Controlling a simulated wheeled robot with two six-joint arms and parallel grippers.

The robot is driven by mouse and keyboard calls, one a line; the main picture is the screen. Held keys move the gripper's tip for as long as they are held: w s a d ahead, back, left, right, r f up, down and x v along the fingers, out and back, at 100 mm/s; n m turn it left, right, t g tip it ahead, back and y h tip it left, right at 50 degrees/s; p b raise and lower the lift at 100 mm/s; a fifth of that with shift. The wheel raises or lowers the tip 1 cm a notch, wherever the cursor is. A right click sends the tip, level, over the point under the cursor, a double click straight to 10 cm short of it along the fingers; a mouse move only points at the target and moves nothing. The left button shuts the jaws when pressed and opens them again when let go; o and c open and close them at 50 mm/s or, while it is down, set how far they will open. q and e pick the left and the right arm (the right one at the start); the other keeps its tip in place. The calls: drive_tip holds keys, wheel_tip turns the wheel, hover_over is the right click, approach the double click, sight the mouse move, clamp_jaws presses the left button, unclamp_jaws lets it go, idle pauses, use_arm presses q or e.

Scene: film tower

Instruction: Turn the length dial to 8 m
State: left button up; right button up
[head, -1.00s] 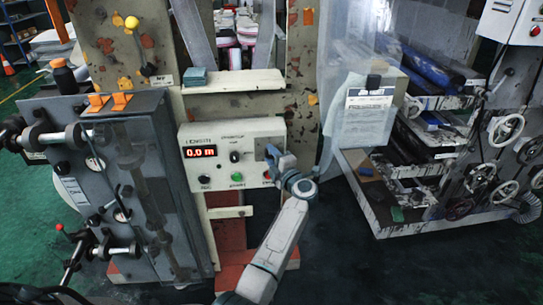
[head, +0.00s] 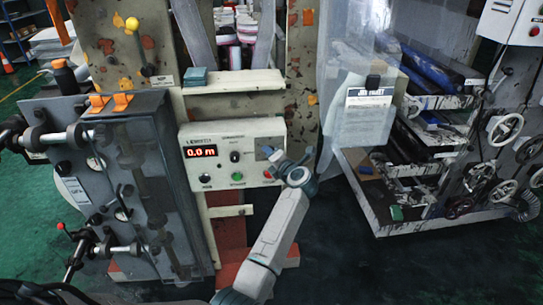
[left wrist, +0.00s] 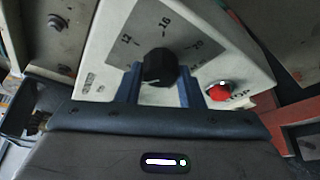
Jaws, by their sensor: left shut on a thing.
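The length dial is a black knob (left wrist: 157,68) on a pale control panel (left wrist: 105,62), with the numbers 12, 16 and 20 around it in the left wrist view. My left gripper (left wrist: 160,88) is shut on this knob, one blue finger on each side. In the head view my left gripper (head: 277,156) is at the right part of the control panel (head: 228,128) and hides the dial. The red display (head: 198,152) reads 0.0 m. I cannot tell where the dial points. My right gripper is not in view.
A red stop button (left wrist: 219,90) is close to the right finger; it also shows in the head view (head: 268,174). A green button (head: 237,176) and another black knob (head: 235,157) are on the panel. A shelf (head: 235,83) juts out above. Clear plastic hangs to the right.

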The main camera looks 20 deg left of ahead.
use_arm(q)
drive_tip(key=shift+f, duration=0.1)
idle(0.3)
drive_tip(key=o, duration=1)
